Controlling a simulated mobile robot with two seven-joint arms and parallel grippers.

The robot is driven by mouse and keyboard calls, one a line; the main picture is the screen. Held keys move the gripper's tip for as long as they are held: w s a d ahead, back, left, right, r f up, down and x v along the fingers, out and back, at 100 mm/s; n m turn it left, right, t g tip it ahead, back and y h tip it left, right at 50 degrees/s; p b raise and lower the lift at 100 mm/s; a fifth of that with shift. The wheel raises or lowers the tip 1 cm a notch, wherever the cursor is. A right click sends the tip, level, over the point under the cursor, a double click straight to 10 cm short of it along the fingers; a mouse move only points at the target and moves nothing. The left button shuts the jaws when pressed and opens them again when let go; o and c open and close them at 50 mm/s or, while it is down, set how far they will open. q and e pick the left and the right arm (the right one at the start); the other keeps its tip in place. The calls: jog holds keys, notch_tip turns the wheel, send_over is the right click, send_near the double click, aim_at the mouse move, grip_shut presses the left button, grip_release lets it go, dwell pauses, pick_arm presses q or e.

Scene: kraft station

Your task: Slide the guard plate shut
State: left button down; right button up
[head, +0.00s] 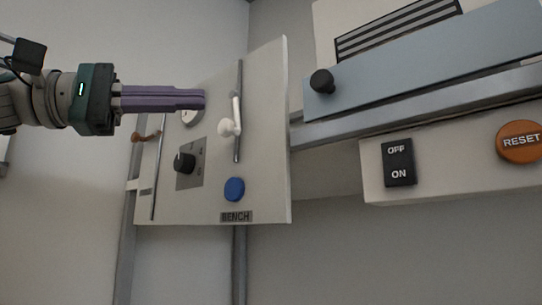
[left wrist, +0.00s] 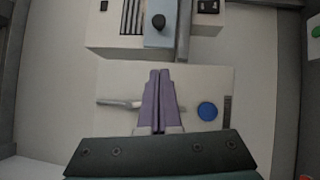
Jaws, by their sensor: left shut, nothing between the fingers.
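The guard plate (head: 430,75) is a long blue-grey panel with a dark round knob (head: 322,81) near its left end. It sits on a grey rail at the upper right of the head view, beside a striped vent (head: 400,29). In the left wrist view the plate (left wrist: 158,38) and its knob (left wrist: 158,22) show at the top, beyond the fingertips. My left gripper (head: 203,99) has purple fingers, shut and empty, in front of the bench panel and left of the knob, apart from it. My right gripper is not in view.
The white bench panel (head: 265,190) carries a lever with a pale knob (head: 230,127), a black dial (head: 185,162) and a blue button (head: 234,189). An OFF/ON switch (head: 398,162) and orange RESET button (head: 520,141) sit below the rail.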

pick_arm(q)
jog(key=d+p, duration=0.3)
jog(key=d, duration=0.1)
jog(key=d+r+p, duration=0.1)
jog(key=d+p, duration=0.2)
jog(key=d, duration=0.1)
jog(key=w+d+p, duration=0.1)
jog(key=d+p, duration=0.3)
jog(key=d, duration=0.1)
jog(key=shift+r, duration=0.3)
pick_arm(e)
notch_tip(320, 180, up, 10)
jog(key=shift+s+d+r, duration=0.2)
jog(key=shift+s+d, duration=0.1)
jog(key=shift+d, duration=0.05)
